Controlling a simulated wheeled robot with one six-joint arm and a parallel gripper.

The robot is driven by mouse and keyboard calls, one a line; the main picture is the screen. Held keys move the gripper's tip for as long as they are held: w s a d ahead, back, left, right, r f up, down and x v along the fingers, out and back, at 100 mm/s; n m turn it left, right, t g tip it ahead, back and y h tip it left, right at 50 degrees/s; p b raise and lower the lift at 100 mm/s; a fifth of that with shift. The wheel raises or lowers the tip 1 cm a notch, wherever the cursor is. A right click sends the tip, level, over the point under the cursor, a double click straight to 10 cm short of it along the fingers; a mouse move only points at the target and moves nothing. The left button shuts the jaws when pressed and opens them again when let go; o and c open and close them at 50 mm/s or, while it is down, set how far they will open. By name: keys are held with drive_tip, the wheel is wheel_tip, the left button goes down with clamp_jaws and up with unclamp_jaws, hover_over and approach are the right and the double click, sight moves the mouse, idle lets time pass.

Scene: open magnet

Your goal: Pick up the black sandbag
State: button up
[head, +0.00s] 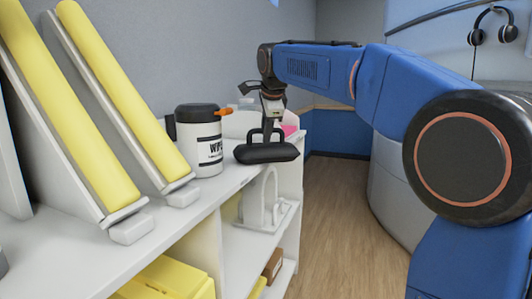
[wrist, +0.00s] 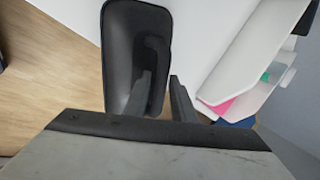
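The black sandbag (head: 267,154) is a dark rounded pad lying at the front edge of the white shelf top, beside a white canister. In the wrist view the sandbag (wrist: 122,45) is long and upright in the picture, with a raised dark strip along its right part. My gripper (head: 267,136) is directly above the sandbag, pointing down. In the wrist view my gripper (wrist: 160,85) has its two dark fingers apart, the left one over the bag and the right one just beyond its right edge. Whether the fingers touch the bag cannot be told.
The white canister (head: 199,140) with a black lid and orange spout stands left of the sandbag. Yellow cushioned wedges (head: 100,90) lean at the left. A white bin (wrist: 262,50) with pink and green items is close at the right. Open wood floor (head: 345,220) lies right of the shelf.

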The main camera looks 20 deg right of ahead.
clamp_jaws()
drive_tip(key=shift+r, duration=0.1)
idle(1.3)
